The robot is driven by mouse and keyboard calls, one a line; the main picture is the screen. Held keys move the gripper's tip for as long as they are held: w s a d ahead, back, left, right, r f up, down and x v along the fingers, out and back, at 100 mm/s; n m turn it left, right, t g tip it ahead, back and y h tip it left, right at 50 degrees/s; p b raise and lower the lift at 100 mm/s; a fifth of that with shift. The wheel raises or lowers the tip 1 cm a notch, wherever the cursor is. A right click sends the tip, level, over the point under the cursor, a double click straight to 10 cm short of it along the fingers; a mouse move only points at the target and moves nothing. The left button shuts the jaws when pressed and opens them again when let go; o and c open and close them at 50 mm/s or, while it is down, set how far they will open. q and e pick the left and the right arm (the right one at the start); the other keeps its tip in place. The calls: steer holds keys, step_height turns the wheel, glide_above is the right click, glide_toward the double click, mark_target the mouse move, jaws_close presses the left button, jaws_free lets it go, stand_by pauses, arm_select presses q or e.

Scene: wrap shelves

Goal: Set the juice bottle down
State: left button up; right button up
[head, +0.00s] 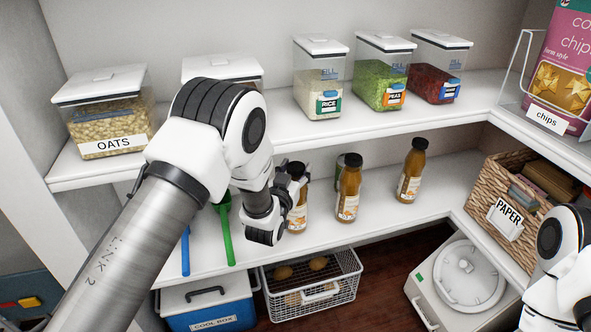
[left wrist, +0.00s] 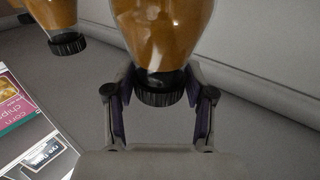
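The juice bottle (head: 298,212), orange-brown with a dark cap, is upright at the lower shelf (head: 385,218), left of two similar bottles. My left gripper (head: 283,190) is at its upper part, partly covering it. In the left wrist view, the fingers (left wrist: 162,88) close in on both sides of the bottle (left wrist: 160,35) just beyond its black cap, and the tips seem to touch it. The bottle's base is close to the shelf surface; I cannot tell whether it touches. Part of my right arm shows at the lower right, but its gripper is out of view.
A middle juice bottle (head: 348,190) and a right one (head: 411,172) stand on the same shelf, with a can (head: 340,162) behind. Green (head: 226,235) and blue (head: 185,250) handled tools are at left. The upper shelf holds several containers; a paper basket (head: 500,180) is right.

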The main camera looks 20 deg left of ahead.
arm_select(q)
steer(key=shift+r, duration=0.2)
steer(key=s+p, duration=0.2)
steer(key=s, duration=1)
steer(key=s+a+f+g, duration=0.1)
steer(key=s+f+g, duration=0.25)
steer(key=f, duration=0.35)
steer(key=s+a+f+g, duration=0.2)
steer(key=s+f+g, duration=0.15)
steer(key=f, duration=0.25)
steer(key=s+f+g, duration=0.5)
steer(key=s+f, duration=0.2)
steer(key=s, duration=0.6)
steer(key=s+a+f+g, duration=0.1)
steer(key=s+f+g, duration=0.5)
steer(key=s, duration=0.8)
steer(key=shift+a+f+n, duration=0.2)
steer(key=shift+f+n, duration=0.1)
steer(key=shift+f, duration=0.1)
steer(key=shift+w, duration=0.1)
